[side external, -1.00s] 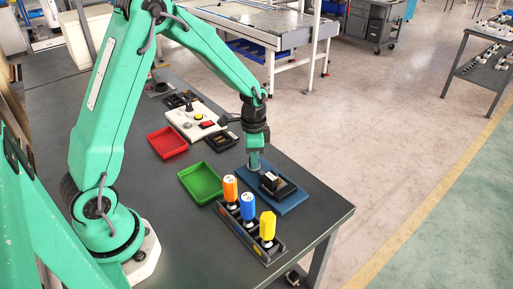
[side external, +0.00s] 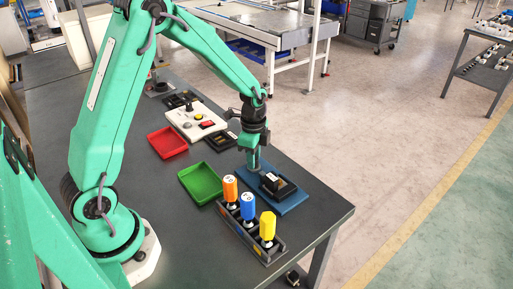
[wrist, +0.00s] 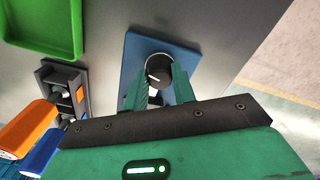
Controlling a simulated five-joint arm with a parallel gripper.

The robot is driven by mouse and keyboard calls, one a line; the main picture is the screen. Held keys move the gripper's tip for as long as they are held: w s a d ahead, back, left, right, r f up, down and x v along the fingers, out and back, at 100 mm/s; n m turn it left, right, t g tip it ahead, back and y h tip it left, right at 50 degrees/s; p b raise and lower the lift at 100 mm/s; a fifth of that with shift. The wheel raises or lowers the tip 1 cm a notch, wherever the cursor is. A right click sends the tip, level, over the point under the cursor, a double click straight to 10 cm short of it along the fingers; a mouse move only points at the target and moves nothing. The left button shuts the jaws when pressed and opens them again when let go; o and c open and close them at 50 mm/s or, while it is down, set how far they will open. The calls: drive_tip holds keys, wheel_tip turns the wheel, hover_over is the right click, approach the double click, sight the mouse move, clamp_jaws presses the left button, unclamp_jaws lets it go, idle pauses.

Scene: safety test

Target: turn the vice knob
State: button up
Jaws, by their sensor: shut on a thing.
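The vice knob (wrist: 158,67) is a dark round knob with a white mark, seen in the wrist view above a blue plate (wrist: 133,52). My gripper (wrist: 159,83) has its two green fingers on either side of the knob and is shut on it. In the side external view my gripper (side external: 252,165) points down at the left part of the blue plate (side external: 290,204). The knob is hidden there by the fingers. A black block with a white label (side external: 272,184), seemingly part of the vice, sits on the plate just right of my gripper.
A rack (side external: 238,232) with orange, blue and yellow handles stands in front of the plate. A green tray (side external: 201,184) and a red tray (side external: 167,142) lie to the left. A white panel with buttons (side external: 192,120) is behind. The table's right edge is close.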

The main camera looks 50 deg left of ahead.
drive_tip(key=shift+r, duration=0.1)
drive_tip(key=o, duration=1)
drive_tip(key=shift+r, duration=0.1)
wheel_tip(320, 180, up, 7)
drive_tip(key=shift+r, duration=0.3)
